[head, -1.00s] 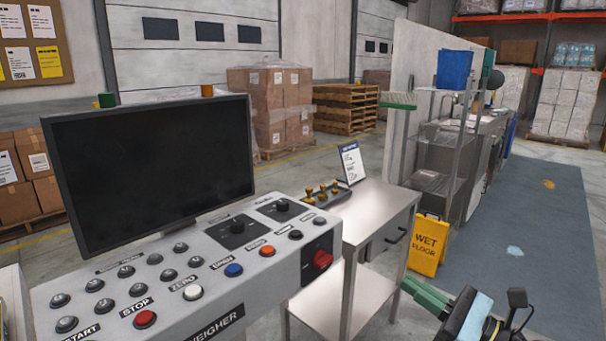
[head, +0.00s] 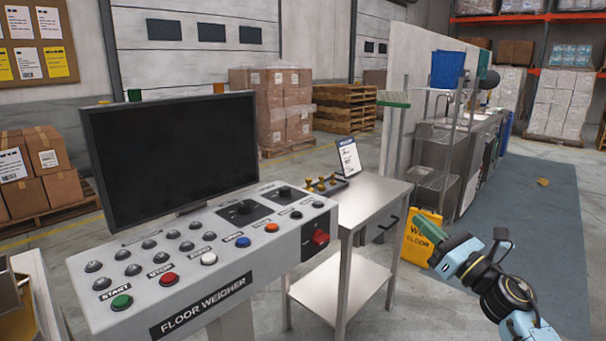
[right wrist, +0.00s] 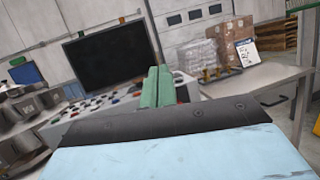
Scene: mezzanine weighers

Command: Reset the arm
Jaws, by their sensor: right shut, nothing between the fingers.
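My right gripper (head: 441,248) has green fingers and shows at the lower right of the head view, in front of the wet floor sign. In the right wrist view its fingers (right wrist: 157,88) are together with nothing between them, pointing toward the console. It is apart from the console and the steel table. My left gripper is not in view. The floor weigher console (head: 200,291) stands at the left centre, with a dark monitor (head: 170,150) and several buttons, among them a green START button (head: 121,302) and a red one (head: 169,279).
A steel table (head: 375,200) beside the console holds a small sign (head: 348,158) and a yellow-knobbed device (head: 325,184). The yellow wet floor sign (head: 414,243) stands behind my right gripper. A steel shelf (head: 440,150) is farther back. The blue-grey floor (head: 540,220) at right is largely clear.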

